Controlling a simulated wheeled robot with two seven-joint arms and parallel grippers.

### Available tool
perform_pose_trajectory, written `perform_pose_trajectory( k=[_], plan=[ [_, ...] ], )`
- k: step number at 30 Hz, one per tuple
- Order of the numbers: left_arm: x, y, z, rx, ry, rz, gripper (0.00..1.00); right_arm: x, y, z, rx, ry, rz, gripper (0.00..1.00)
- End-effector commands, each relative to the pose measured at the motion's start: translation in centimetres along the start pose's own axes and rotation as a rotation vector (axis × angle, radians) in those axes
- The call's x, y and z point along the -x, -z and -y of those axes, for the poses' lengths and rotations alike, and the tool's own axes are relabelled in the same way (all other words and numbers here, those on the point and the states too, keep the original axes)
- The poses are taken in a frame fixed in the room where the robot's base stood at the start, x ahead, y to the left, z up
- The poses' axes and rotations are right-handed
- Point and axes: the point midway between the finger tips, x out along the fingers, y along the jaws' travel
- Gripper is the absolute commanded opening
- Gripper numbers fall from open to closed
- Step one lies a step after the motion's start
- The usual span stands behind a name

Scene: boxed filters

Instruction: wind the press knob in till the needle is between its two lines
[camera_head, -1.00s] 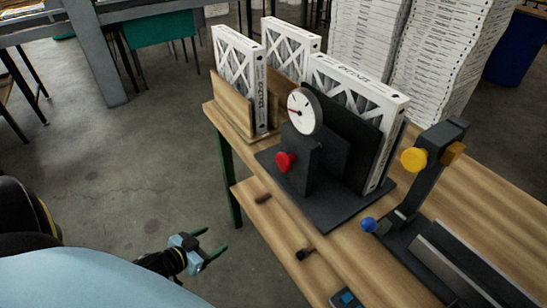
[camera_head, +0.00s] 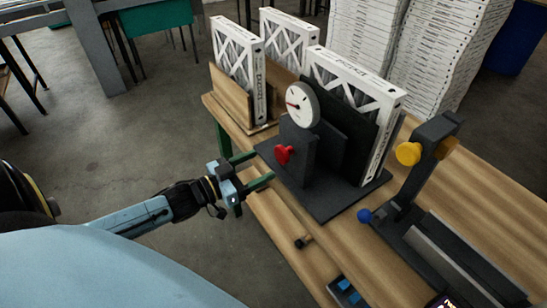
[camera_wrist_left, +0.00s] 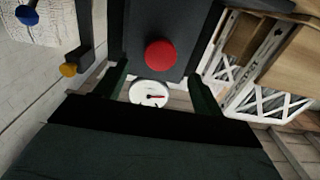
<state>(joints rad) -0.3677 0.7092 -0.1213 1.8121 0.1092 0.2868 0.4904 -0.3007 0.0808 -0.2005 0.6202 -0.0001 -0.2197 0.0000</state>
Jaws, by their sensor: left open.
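The red press knob (camera_head: 283,155) is on the front of the dark press (camera_head: 300,170). It also shows in the left wrist view (camera_wrist_left: 160,54). The round white gauge (camera_head: 302,105) tops the press, with a red needle pointing left in the head view; its two lines are too small to tell. A white boxed filter (camera_head: 372,85) stands upright behind the press. My left gripper (camera_head: 263,167) is open and empty, in front of the knob and apart from it. In the left wrist view the knob lies between and beyond the fingers (camera_wrist_left: 158,74). My right gripper is not seen.
Two more filters stand in a wooden rack (camera_head: 232,98) at the bench's far end. A dark stand with a yellow knob (camera_head: 408,153) and a blue ball (camera_head: 365,216) is to the right. A black knob (camera_head: 303,241) is at the front edge.

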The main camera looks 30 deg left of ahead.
Motion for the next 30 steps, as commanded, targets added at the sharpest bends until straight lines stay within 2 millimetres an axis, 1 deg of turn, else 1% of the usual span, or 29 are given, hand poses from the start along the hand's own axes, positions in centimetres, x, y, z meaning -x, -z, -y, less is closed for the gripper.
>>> perform_pose_trajectory(
  k=[1,3,9,15,23,26,30],
  plan=[
    [-1.0,0.1,0.1,-0.002,0.001,-0.003,0.69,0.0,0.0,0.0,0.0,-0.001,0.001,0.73],
    [-2.1,0.1,0.1,-0.002,0.0,-0.004,0.69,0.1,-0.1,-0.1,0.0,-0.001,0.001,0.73],
    [-4.5,0.0,0.1,0.0,0.001,-0.001,0.69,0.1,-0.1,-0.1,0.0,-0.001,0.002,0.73],
    [-5.4,0.0,0.0,0.0,0.0,0.001,0.69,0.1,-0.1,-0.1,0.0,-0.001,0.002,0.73],
    [-5.5,-0.1,0.0,0.0,0.001,0.002,0.69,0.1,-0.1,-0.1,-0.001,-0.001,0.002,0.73],
    [-5.5,-0.1,0.0,-0.001,0.001,0.002,0.57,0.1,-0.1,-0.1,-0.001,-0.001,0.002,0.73],
    [-5.5,0.0,0.0,-0.001,0.0,0.001,0.39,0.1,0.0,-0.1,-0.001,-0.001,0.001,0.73]
  ],
)
